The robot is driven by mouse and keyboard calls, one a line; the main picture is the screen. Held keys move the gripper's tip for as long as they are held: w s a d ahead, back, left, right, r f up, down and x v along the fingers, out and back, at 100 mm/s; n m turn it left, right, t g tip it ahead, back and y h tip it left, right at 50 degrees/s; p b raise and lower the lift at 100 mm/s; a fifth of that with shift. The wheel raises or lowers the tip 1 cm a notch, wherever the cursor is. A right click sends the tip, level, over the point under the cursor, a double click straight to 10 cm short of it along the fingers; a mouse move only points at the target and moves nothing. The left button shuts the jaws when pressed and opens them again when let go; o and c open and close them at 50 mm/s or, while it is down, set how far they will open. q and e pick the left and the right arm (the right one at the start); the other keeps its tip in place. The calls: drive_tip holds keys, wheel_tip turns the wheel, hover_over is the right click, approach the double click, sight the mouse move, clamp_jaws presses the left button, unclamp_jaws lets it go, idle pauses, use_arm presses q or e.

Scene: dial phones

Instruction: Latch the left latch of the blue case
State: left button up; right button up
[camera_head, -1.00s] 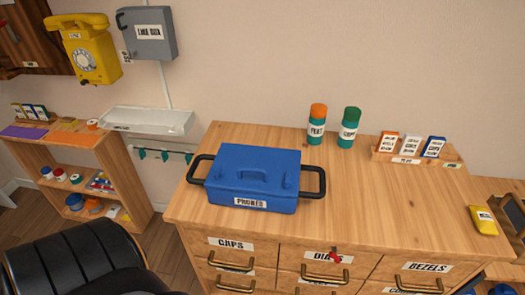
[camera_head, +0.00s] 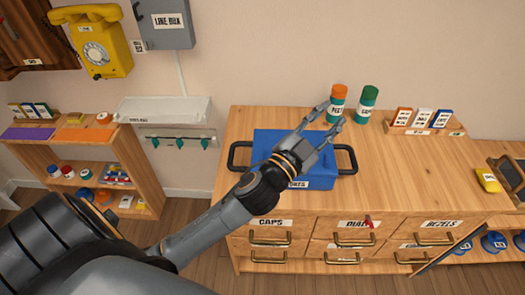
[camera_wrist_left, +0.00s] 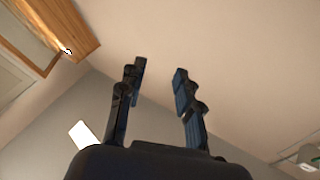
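The blue case (camera_head: 270,144) sits on the wooden cabinet top, with black handles at its left and right ends. Its lid appears down. My left gripper (camera_head: 326,118) is above the case's right part, its fingers spread and empty, pointing toward the back wall. My left arm covers much of the case's middle and front, including part of its label. I cannot make out the left latch. My right gripper is not in view.
An orange-capped bottle (camera_head: 338,104) and a green-capped bottle (camera_head: 367,104) stand behind the case. Three small boxes (camera_head: 421,122) stand at the back right. A yellow item (camera_head: 487,180) lies near the right end. The cabinet top (camera_head: 410,165) is clear right of the case.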

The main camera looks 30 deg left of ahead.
use_arm(q)
drive_tip(key=s+d+r+m+g+h, duration=0.1)
drive_tip(key=d+r+m+g+h, duration=0.1)
drive_tip(key=d+m+g+h, duration=0.65)
drive_tip(key=s+d+r+m+g+h, duration=0.25)
drive_tip(key=d+m+h, duration=0.3)
drive_tip(key=m, duration=0.65)
drive_tip(key=g+y, duration=0.9)
drive_tip(key=y, duration=0.9)
hover_over(262, 157)
wheel_tip(262, 157, down, 11)
drive_tip(key=shift+m, duration=0.25)
wheel_tip(262, 157, down, 14)
drive_tip(key=shift+r+p, duration=0.2)
drive_tip(key=shift+p, duration=1)
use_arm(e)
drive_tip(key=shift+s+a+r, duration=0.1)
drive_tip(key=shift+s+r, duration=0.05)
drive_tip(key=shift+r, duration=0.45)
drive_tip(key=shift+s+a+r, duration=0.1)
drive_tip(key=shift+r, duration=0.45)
use_arm(q)
drive_tip(key=shift+c, duration=0.4)
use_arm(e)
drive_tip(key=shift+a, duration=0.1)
use_arm(q)
clamp_jaws()
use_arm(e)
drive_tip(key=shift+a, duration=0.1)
